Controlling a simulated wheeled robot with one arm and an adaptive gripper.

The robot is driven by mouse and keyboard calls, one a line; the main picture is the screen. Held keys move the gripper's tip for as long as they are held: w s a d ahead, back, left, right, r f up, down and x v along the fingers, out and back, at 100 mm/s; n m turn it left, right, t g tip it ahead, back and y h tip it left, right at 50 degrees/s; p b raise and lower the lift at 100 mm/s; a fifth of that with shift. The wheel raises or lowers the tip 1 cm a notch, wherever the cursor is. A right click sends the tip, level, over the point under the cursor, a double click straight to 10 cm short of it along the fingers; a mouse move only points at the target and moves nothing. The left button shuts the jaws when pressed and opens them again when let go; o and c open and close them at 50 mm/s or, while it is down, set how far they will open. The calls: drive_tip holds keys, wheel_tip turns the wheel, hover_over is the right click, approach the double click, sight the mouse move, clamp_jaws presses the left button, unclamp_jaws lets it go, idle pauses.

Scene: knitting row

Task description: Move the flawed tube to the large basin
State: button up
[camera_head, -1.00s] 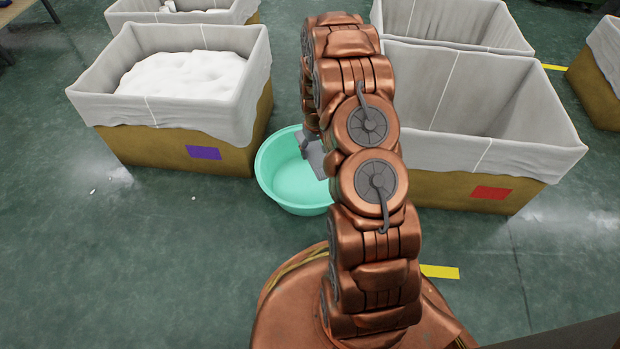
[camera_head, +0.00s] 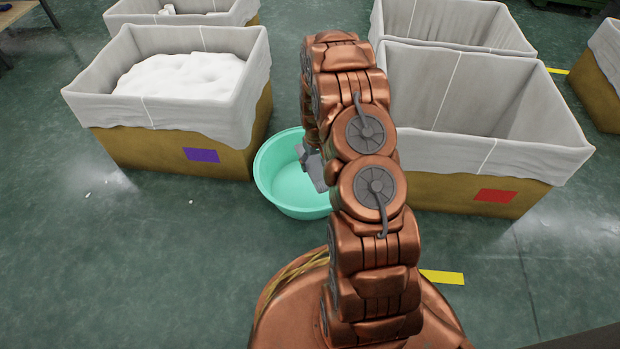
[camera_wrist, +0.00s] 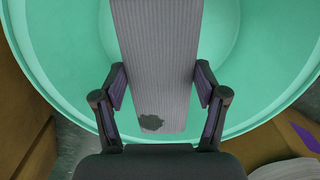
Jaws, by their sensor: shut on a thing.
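The flawed tube is a grey ribbed piece (camera_wrist: 155,60) with a dark blotch near its lower end in the wrist view. My gripper (camera_wrist: 160,85) is shut on it, with one finger at each side. The tube shows in the head view as a small grey piece (camera_head: 314,170) beside my arm. The large basin (camera_head: 285,182) is a round turquoise tub on the floor, partly hidden behind my arm. It also fills much of the wrist view (camera_wrist: 60,60), behind the tube. I cannot tell whether the tube touches the basin.
A lined bin with white material and a purple label (camera_head: 201,155) stands left of the basin. An empty-looking lined bin with a red label (camera_head: 494,196) stands on the right. More lined bins (camera_head: 450,22) are behind.

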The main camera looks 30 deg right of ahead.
drive_tip(key=o, duration=0.9)
drive_tip(key=shift+r, duration=0.15)
wheel_tip(320, 180, up, 12)
idle(0.3)
